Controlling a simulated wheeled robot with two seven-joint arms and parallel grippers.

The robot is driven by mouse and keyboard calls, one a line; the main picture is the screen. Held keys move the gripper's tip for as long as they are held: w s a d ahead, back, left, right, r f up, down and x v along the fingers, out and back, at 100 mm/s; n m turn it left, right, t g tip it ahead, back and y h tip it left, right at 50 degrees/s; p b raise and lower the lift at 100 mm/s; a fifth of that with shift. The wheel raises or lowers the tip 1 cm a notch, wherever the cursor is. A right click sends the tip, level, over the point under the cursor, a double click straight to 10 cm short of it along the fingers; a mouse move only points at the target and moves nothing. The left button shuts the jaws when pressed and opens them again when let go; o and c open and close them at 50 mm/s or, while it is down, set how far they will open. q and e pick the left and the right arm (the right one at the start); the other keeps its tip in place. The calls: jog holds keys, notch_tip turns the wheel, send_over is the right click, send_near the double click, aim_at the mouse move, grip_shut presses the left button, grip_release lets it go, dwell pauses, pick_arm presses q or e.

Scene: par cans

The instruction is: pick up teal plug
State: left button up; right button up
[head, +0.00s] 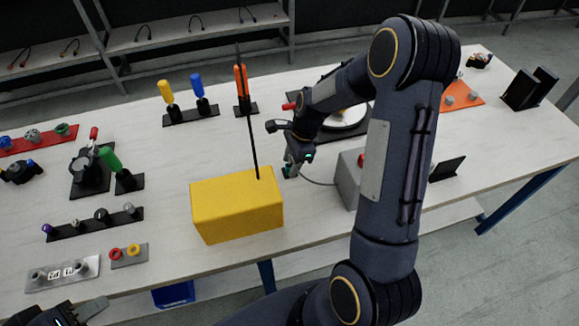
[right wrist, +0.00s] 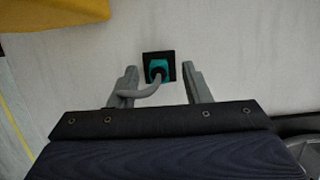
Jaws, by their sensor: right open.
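The teal plug (right wrist: 157,67) sits on a small black square base on the table, with a grey cable running from it. In the head view the teal plug (head: 288,170) shows just below my right gripper (head: 292,165), partly hidden by it. In the right wrist view my right gripper (right wrist: 158,78) is open, one finger on each side of the plug, with gaps to both. The cable passes across the left finger. My left gripper (head: 82,313) is at the bottom left edge, partly cut off; its jaw state is unclear.
A yellow box (head: 237,205) stands close to the left of the plug. A grey box (head: 349,178) stands to the right, where the cable leads. The table front between the boxes is clear.

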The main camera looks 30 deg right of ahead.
jog(key=shift+f, duration=0.3)
grip_shut()
jog(key=shift+a, duration=0.1)
jog(key=shift+r, duration=0.1)
